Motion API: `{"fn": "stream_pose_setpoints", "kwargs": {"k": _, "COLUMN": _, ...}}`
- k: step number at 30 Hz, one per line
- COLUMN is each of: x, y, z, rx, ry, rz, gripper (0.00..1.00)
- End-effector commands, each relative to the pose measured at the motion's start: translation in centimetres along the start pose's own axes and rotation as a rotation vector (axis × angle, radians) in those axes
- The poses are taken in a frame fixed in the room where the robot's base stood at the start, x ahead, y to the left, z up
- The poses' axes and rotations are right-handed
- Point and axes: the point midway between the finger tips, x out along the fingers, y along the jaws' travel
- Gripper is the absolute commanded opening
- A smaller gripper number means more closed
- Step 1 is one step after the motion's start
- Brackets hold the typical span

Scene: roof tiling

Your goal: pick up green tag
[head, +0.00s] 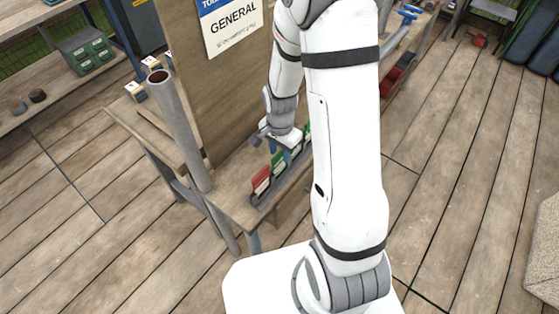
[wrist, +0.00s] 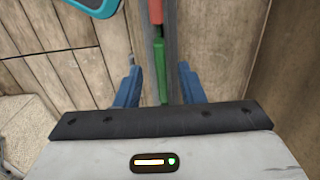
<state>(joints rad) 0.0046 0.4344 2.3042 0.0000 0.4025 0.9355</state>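A green tag (head: 278,164) stands in a dark rack (head: 264,198) on the wooden bench, just behind a red tag (head: 261,179). My gripper (head: 279,151) is over the rack, with its blue fingers close to the green tag. In the wrist view my gripper (wrist: 160,86) is open, one finger on each side of the green tag (wrist: 161,68), with gaps on both sides. The red tag (wrist: 156,12) is beyond it at the top. Another green patch (head: 307,132) shows behind the gripper in the head view, partly hidden by my arm.
A tall board with a "GENERAL" sign (head: 233,24) stands beside the rack. A grey pipe (head: 178,125) rises at the bench's left end. A teal-rimmed object (wrist: 98,6) is at the upper left of the wrist view. The wooden floor is open at right.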

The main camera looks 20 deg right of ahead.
Motion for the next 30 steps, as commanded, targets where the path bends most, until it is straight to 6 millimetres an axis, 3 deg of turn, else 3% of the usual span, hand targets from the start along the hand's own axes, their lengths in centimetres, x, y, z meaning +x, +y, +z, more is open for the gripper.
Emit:
{"fn": "stream_pose_setpoints", "kwargs": {"k": 9, "x": 3.3, "y": -0.1, "z": 0.1, "rx": 0.000, "ry": -0.001, "rz": 0.002, "gripper": 0.35}}
{"fn": "stream_pose_setpoints", "kwargs": {"k": 18, "x": 3.6, "y": -0.1, "z": 0.0, "rx": 0.000, "ry": 0.000, "rz": 0.000, "gripper": 0.35}}
{"fn": "stream_pose_setpoints", "kwargs": {"k": 30, "x": 3.5, "y": 0.0, "z": 0.0, "rx": 0.001, "ry": 0.000, "rz": 0.000, "gripper": 0.02}}
